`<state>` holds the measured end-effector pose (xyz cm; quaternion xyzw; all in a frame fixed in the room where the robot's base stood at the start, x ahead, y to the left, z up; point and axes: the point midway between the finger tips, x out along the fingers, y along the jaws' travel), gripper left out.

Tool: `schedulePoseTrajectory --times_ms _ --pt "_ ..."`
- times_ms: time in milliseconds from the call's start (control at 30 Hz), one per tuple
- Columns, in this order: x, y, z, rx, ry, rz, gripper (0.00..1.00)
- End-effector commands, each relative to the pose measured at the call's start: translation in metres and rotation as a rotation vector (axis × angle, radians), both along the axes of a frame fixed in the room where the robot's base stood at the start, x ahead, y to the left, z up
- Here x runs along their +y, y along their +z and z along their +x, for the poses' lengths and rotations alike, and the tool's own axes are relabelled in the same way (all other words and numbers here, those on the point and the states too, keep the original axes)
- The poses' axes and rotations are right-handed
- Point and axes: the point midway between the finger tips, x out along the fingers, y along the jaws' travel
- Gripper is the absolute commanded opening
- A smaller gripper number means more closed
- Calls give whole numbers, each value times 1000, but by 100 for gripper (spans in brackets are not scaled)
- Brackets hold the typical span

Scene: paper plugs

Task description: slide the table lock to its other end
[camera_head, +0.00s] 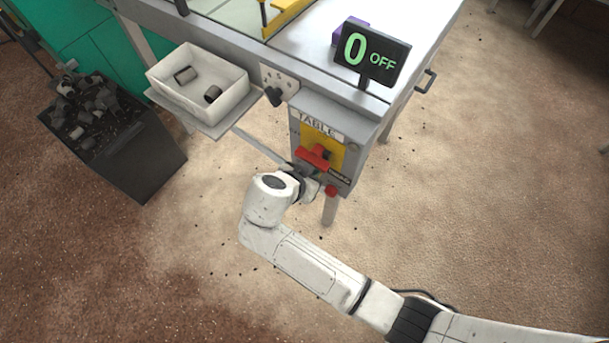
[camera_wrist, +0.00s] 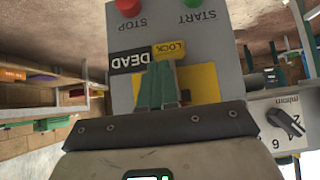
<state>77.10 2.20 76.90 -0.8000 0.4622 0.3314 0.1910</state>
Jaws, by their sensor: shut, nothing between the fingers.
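The grey control box labelled TABLE (camera_head: 318,126) hangs at the table's front corner. On its face is a yellow plate (camera_head: 336,160) with a red handle (camera_head: 312,158) and a dark hub. Whether the fingers touch anything I cannot tell.
A red STOP button (camera_wrist: 128,6) and green START button (camera_wrist: 193,3) sit on the box. A dark dial (camera_wrist: 286,122) is beside it. A white bin (camera_head: 205,82) holds dark plugs. An OFF display (camera_head: 370,54) stands on the table. Floor below is open.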

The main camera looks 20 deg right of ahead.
Motion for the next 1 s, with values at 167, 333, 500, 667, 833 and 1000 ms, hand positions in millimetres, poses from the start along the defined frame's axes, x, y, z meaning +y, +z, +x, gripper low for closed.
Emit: schedulePoseTrajectory --times_ms 167,333,500,667,833,1000 --pt "-7 -8 4 -1 -1 0 0" --pt "-7 -9 4 -1 1 0 0" --pt "-7 -9 4 -1 1 0 0" --pt "-7 -18 4 0 1 1 0" --pt "-7 -35 4 0 1 1 0" --pt "-7 -40 4 0 1 2 0"
